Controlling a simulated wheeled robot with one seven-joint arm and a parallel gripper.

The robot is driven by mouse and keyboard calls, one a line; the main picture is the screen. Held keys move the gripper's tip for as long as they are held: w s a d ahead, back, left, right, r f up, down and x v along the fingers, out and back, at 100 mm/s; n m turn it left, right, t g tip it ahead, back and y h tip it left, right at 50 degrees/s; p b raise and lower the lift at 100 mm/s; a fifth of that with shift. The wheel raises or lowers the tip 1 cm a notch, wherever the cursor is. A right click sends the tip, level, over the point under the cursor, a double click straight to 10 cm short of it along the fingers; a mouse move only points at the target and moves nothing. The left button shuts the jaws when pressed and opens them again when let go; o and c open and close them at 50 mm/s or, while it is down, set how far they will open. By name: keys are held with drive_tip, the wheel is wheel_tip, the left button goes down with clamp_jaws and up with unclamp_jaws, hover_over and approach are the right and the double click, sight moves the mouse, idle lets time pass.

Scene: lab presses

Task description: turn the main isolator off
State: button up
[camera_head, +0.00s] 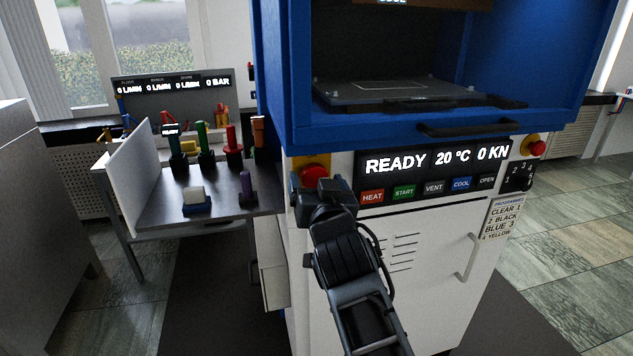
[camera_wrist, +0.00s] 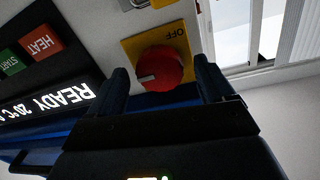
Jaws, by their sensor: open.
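The main isolator is a round red knob (camera_head: 313,174) on a yellow plate (camera_head: 298,162), on the white press front left of the display. It also shows in the wrist view as the knob (camera_wrist: 165,70) on its yellow plate (camera_wrist: 129,45). A white mark on the knob points left in the wrist view, away from the word OFF, which appears upside down at the plate's upper right. My gripper (camera_wrist: 163,78) is open, with one finger on each side of the knob. Whether the fingers touch it cannot be told. In the head view my gripper (camera_head: 328,188) partly hides the knob's lower side.
The display (camera_head: 436,160) reads READY, 20 °C, 0 KN, above a row of buttons including HEAT (camera_head: 372,196). A red button (camera_head: 537,147) is at the right. The blue press frame (camera_head: 400,130) overhangs. A side table (camera_head: 150,215) with coloured-handled tools stands left.

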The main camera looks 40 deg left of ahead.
drive_tip(key=shift+w+a, duration=0.25)
drive_tip(key=shift+c, duration=0.2)
drive_tip(key=c, duration=1)
